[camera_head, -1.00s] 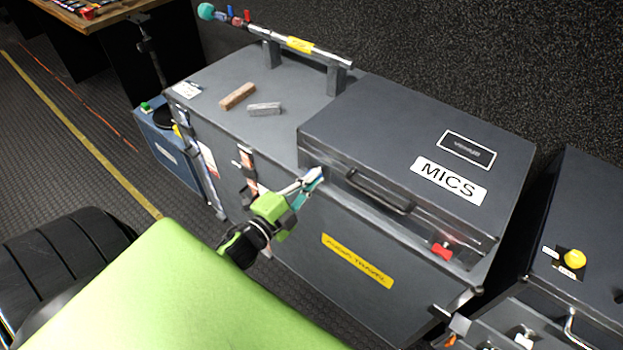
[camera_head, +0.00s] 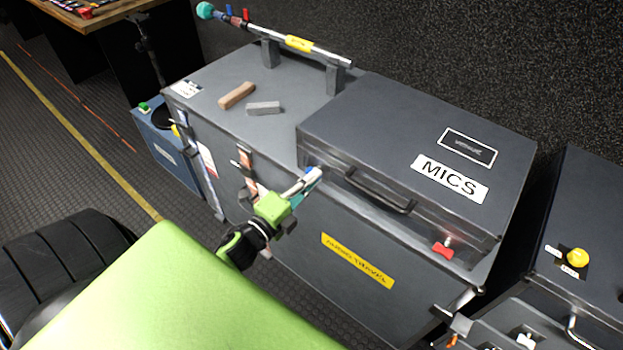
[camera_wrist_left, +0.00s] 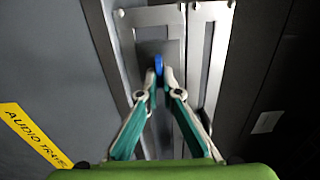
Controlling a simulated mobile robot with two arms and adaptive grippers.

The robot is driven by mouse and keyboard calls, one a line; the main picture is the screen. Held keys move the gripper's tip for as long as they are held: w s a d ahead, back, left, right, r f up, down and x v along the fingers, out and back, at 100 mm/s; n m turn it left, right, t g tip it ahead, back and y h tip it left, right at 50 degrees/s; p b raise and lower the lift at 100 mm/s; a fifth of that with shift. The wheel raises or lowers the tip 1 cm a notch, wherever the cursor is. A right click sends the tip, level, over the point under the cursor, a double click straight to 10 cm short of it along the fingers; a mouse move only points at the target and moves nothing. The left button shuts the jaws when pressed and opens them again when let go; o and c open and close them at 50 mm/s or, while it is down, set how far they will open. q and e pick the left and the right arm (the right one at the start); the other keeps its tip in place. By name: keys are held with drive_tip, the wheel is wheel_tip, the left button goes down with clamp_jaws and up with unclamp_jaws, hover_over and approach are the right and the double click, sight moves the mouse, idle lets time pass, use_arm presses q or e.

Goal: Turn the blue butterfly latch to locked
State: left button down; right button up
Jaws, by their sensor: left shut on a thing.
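The blue butterfly latch (camera_wrist_left: 158,65) shows in the left wrist view as a narrow blue wing standing edge-on in front of a metal plate. My left gripper (camera_wrist_left: 159,78) is shut on it, with one fingertip on each side. In the head view my left gripper (camera_head: 311,180) reaches to the left front corner of the MICS case (camera_head: 400,115), and a small blue bit of the latch shows at the fingertips. The fingers hide most of the latch there. My right gripper is not in view.
A red butterfly latch (camera_head: 443,250) sits at the right of the MICS case front, beyond its handle (camera_head: 380,192). The case rests on a large grey trunk (camera_head: 300,245) with a yellow label. Two small blocks and a raised bar are on the trunk's left top.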

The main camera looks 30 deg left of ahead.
use_arm(q)
drive_tip(key=shift+d+r, duration=0.1)
drive_tip(key=shift+r, duration=0.05)
drive_tip(key=c, duration=2.2)
unclamp_jaws()
drive_tip(key=shift+c, duration=0.2)
drive_tip(key=shift+w, duration=0.1)
drive_tip(key=s, duration=1.2)
drive_tip(key=shift+a, duration=0.45)
